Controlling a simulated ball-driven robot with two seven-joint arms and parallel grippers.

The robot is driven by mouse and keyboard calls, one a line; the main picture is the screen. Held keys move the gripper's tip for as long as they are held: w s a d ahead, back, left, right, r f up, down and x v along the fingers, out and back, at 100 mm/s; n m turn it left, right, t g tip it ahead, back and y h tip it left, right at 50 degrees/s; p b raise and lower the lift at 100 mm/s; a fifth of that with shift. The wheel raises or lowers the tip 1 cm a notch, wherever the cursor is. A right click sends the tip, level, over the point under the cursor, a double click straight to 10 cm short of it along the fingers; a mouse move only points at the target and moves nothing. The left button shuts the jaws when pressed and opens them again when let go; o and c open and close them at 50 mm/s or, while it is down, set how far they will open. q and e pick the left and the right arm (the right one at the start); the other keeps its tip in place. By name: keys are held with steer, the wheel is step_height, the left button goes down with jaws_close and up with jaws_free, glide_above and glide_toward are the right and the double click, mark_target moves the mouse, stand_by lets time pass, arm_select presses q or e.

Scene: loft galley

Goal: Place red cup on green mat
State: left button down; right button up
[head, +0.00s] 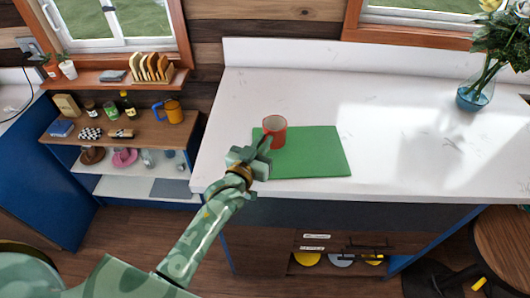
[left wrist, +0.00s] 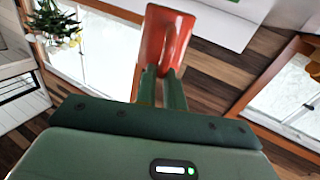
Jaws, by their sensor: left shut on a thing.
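The red cup (head: 274,131) is upright at the back left part of the green mat (head: 318,152) in the head view. The mat lies flat on the white counter. My left gripper (head: 265,144) reaches in from the front left and is shut on the cup's near side. The cup (left wrist: 165,42) also shows in the left wrist view, with the fingers (left wrist: 160,88) of my left gripper closed at it. Whether the cup's base touches the mat or is just above it, I cannot tell. My right gripper is not in view.
A glass vase (head: 474,95) with flowers stands at the counter's back right. The white counter (head: 400,120) is clear right of the mat. A wooden shelf (head: 140,128) with small items and an orange mug (head: 174,110) is at left.

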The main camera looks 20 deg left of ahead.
arm_select(q)
steer(key=shift+w+d+f, duration=0.1)
steer(key=shift+d+f, duration=0.1)
steer(key=shift+f, duration=1.55)
steer(key=shift+b, duration=0.3)
steer(key=c, duration=1.5)
jaws_free()
steer(key=shift+f, duration=0.1)
